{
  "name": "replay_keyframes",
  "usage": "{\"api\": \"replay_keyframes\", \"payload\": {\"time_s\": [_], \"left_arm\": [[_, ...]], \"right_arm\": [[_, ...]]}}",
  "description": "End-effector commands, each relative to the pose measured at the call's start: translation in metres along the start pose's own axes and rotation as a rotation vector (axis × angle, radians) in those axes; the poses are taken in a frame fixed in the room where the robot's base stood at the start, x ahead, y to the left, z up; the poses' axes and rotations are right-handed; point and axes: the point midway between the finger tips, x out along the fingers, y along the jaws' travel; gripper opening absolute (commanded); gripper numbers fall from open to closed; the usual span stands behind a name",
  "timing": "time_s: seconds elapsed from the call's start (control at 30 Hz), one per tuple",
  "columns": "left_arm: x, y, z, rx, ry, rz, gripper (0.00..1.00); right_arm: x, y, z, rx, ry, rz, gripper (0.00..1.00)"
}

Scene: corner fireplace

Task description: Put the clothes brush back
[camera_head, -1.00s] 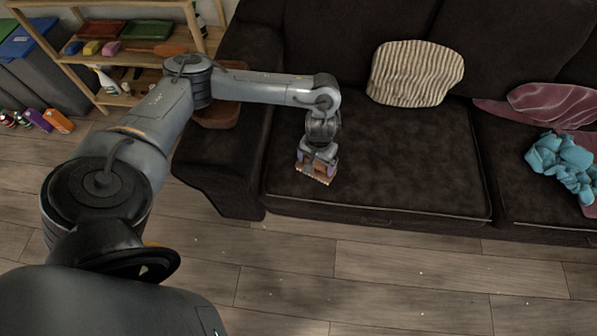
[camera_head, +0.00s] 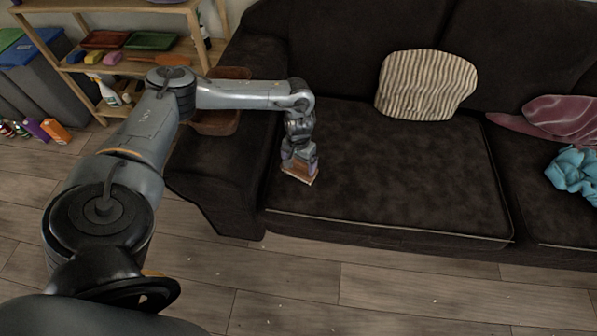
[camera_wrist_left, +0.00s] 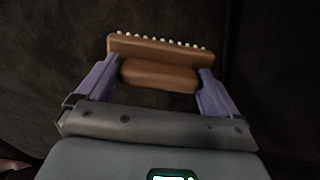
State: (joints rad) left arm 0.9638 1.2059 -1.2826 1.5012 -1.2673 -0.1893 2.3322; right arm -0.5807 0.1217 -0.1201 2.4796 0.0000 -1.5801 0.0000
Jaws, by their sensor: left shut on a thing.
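The clothes brush (camera_head: 299,176) has a brown wooden body and a row of pale bristles. It is between the purple fingers of my left gripper (camera_head: 299,167), over the left part of the dark sofa seat. In the left wrist view the brush (camera_wrist_left: 158,75) sits across between the two fingertips of the left gripper (camera_wrist_left: 159,88), bristles pointing away from the palm. I cannot tell how far it is above the seat. My right gripper is not in view.
The dark sofa (camera_head: 400,165) bears a striped cushion (camera_head: 427,85) and blue cloth (camera_head: 575,172). A brown tray (camera_head: 217,122) rests on its left arm. A wooden shelf (camera_head: 116,68) at the upper left holds small trays, sponges and a spray bottle (camera_head: 103,90).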

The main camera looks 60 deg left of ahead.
Motion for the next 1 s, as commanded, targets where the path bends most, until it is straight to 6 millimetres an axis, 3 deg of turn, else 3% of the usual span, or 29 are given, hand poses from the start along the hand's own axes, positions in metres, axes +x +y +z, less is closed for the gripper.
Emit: {"api": "replay_keyframes", "payload": {"time_s": [0.17,0.43,0.87,0.9,1.0], "left_arm": [[0.009,-0.001,-0.001,0.000,0.000,0.000,0.66],[0.040,-0.001,-0.001,-0.001,0.000,0.001,0.66],[0.042,-0.001,0.000,-0.001,-0.001,0.000,0.66],[0.043,-0.001,0.000,0.000,-0.001,0.000,0.96],[0.043,-0.001,0.000,0.000,-0.001,0.000,1.00]], "right_arm": [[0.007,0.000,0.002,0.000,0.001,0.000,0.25],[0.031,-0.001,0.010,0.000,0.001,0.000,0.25],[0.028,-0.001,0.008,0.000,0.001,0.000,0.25],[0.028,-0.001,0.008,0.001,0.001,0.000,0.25],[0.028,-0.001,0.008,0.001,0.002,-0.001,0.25]]}}
